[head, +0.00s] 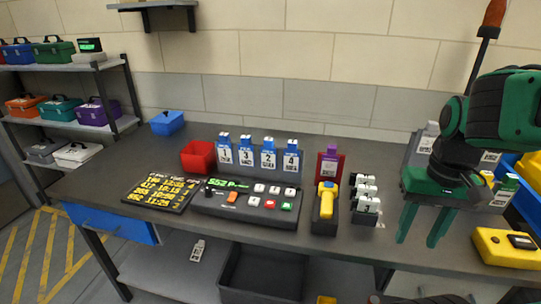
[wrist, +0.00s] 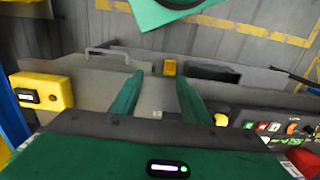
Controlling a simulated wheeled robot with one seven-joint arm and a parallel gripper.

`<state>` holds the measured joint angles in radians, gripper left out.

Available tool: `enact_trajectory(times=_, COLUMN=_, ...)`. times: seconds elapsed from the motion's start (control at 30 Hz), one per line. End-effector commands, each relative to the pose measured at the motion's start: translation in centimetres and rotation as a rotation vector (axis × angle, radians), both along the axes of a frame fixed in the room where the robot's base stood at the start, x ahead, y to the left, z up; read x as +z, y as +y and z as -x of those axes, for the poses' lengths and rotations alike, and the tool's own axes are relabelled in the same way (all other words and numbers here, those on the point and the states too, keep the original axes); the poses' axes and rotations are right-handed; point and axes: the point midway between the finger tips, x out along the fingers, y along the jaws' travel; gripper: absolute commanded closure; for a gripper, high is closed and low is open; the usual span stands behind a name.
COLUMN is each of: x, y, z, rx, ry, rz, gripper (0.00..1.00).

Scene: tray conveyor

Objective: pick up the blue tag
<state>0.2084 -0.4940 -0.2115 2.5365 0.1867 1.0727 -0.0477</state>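Several blue tags (head: 268,152) stand upright in a row at the back of the table, with white number labels 1, 3, 2 and 4. I cannot tell which one is meant. My gripper (head: 422,232) is open and empty at the right, pointing down over the table's front part, well to the right of the blue tags. In the wrist view its two green fingers (wrist: 158,76) stand apart with nothing held between them. The blue tags cannot be made out in the wrist view.
A yellow device (head: 507,246) lies right. A display board (head: 160,192) lies left.

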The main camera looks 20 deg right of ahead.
Motion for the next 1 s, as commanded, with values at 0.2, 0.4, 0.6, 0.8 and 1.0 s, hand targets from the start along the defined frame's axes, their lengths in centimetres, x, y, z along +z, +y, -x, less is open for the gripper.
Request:
enact_trajectory(times=0.2, x=4.2, y=-0.6, z=-9.0, rx=0.262, ry=0.001, rz=0.023, gripper=0.54)
enact_trajectory(times=0.4, x=7.8, y=1.0, z=-19.1, rx=0.57, ry=-0.005, rz=0.045, gripper=0.54)
enact_trajectory(times=0.6, x=9.9, y=4.9, z=-28.9, rx=0.887, ry=-0.008, rz=0.061, gripper=0.54)
enact_trajectory(times=0.8, x=10.7, y=10.6, z=-37.7, rx=1.205, ry=-0.013, rz=0.072, gripper=0.54)
enact_trajectory(times=1.0, x=10.4, y=16.3, z=-43.7, rx=1.461, ry=-0.02, rz=0.08, gripper=0.54)
